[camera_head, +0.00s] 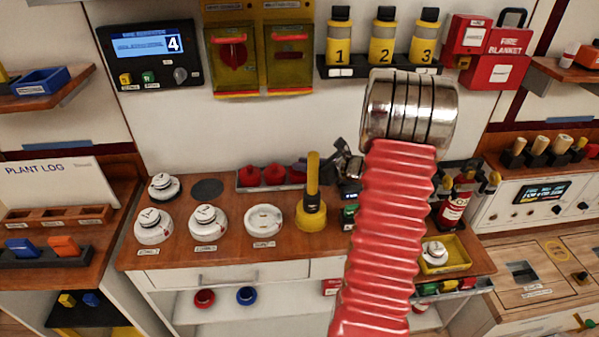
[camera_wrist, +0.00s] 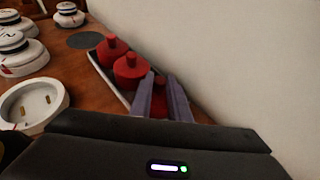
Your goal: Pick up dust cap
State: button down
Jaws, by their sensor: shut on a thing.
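Red dust caps stand in a pale tray (camera_head: 243,188) at the back of the wooden bench. Two of them, a left cap (camera_head: 249,175) and a middle cap (camera_head: 274,174), are free. In the wrist view these free caps (camera_wrist: 111,50) (camera_wrist: 131,70) stand to the left of my gripper (camera_wrist: 162,97). My gripper's grey-purple fingers are shut on a third red dust cap (camera_wrist: 160,82) at the tray's near end in that view. The fingers hide much of this cap. I cannot tell whether it is clear of the tray.
A white wall (camera_wrist: 240,50) rises close beside the tray. White round detectors (camera_head: 208,222) and an open white base (camera_head: 263,220) stand in front. A yellow tool (camera_head: 311,214) with an upright handle stands near the tray. A dark disc (camera_head: 207,189) lies to the left.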

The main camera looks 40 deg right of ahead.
notch_tip(320, 180, up, 10)
dwell(0.8)
dwell(0.5)
